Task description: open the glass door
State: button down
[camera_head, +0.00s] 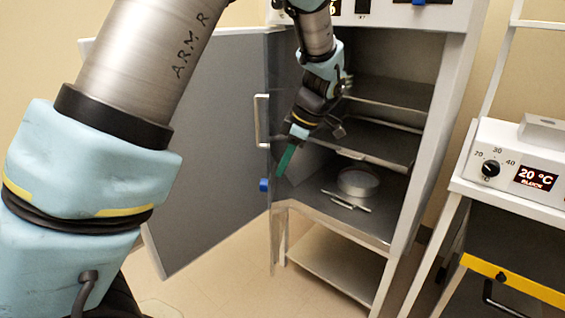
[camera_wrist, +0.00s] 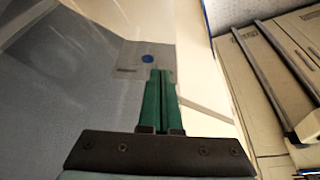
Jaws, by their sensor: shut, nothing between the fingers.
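The door, a large grey panel (camera_head: 205,120) with pale edges, stands swung out to the left of the cabinet in the head view. Its grey surface also fills the left of the wrist view (camera_wrist: 60,80). A white upright handle (camera_head: 262,120) shows by the panel's right edge, beside the cabinet opening. My gripper (camera_head: 284,164) has green fingers pressed together, empty and pointing down. In the head view it appears right of the handle, before the opening. The fingers also show in the wrist view (camera_wrist: 160,75). I cannot tell whether they touch the door.
The cabinet's interior is exposed, with metal shelves (camera_head: 375,140) and a round metal dish (camera_head: 357,181). A blue knob (camera_head: 264,185) sits below the handle. A white device with a 20 °C display (camera_head: 536,178) stands right. Tiled floor (camera_head: 225,275) is open at the front.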

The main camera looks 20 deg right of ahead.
dwell(0.3)
jog(key=w+a+m+b, duration=0.1)
jog(key=w+a, duration=0.5)
jog(key=a, duration=0.3)
jog(key=shift+w+a+m+b, duration=0.15)
jog(key=shift+w+m+b, duration=0.15)
